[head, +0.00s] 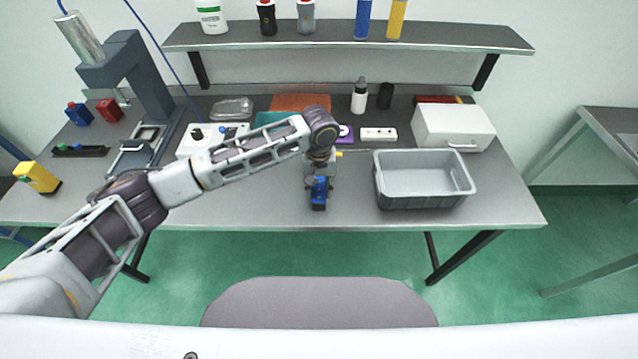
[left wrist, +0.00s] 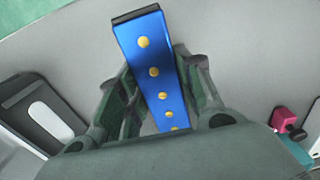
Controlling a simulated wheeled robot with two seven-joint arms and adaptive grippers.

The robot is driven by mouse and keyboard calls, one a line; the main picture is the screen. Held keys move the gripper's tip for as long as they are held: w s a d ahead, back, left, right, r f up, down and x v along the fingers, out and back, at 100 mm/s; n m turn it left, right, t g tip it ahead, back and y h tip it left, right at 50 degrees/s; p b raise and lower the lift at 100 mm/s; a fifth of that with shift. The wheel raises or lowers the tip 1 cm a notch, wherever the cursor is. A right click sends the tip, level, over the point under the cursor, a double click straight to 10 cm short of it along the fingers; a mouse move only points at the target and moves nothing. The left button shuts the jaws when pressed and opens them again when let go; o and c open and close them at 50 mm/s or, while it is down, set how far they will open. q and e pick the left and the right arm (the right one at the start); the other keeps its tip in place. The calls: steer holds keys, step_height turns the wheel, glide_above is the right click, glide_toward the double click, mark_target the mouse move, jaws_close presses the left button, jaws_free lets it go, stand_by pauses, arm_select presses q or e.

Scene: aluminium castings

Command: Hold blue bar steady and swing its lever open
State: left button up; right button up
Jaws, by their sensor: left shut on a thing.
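The blue bar (head: 320,193) is at the front middle of the table in the head view, with a dark end towards the front edge. In the left wrist view the blue bar (left wrist: 148,48) has a row of yellow dots and a dark far end. My left gripper (head: 319,179) comes down on it from above. Its fingers (left wrist: 160,85) stand on both sides of the bar, shut on it. I cannot make out a lever on the bar; the gripper hides part of it. My right gripper is not in view.
A grey bin (head: 424,200) stands to the right of the bar. A white box (head: 453,128), a white power strip (head: 379,134) and bottles are behind. A dark press (head: 140,75) stands at the left. The table front around the bar is clear.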

arm_select(q)
steer(key=shift+f, duration=1.25)
steer(key=shift+p, duration=0.65)
stand_by(2.2)
